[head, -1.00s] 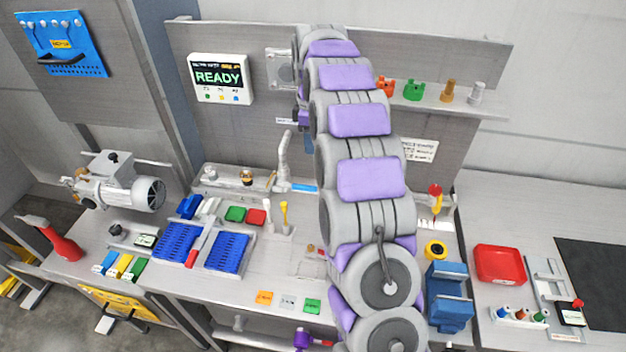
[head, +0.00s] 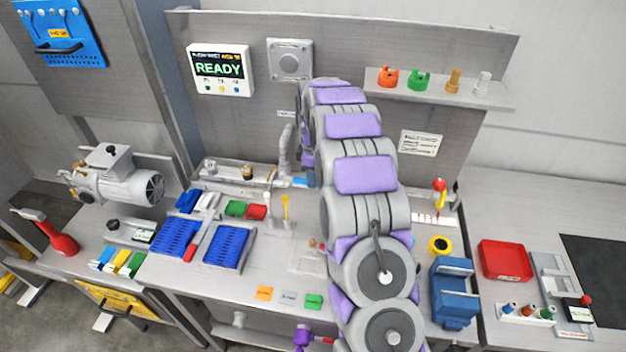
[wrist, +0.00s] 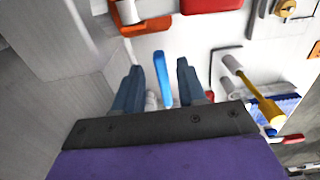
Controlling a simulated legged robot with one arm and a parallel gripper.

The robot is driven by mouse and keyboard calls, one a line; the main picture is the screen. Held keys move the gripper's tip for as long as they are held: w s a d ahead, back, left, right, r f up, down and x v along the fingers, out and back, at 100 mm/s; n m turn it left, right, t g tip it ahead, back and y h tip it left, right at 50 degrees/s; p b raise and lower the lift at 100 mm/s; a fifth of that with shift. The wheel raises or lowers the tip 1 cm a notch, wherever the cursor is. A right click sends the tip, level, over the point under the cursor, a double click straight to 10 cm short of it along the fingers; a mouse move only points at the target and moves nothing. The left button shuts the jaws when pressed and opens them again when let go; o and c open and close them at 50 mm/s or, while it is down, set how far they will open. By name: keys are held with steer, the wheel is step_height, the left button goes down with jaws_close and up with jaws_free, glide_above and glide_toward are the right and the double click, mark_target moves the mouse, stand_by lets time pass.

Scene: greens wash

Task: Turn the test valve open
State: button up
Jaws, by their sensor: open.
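A small blue bar, which looks like the test valve's lever (head: 300,182), lies at the back of the bench beside an upright grey pipe (head: 284,150). My arm partly covers it in the head view. In the wrist view the blue lever (wrist: 163,78) shows lengthwise in the gap between the fingertips of my gripper (wrist: 158,82). The fingers are apart, one on each side of it, with space on both sides. I cannot tell whether they are level with it. The valve body is not clear in either view. My fingers are hidden behind my arm in the head view.
A panel with a READY display (head: 220,69) stands behind the bench. Blue racks (head: 174,238) and small coloured blocks lie left of my arm. A yellow-handled tool (wrist: 258,97) is right of my gripper. A blue vise-like block (head: 452,292) and red tray (head: 505,260) are at right.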

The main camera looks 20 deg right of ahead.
steer(key=shift+f, duration=0.7)
steer(key=shift+c, duration=0.3)
jaws_close()
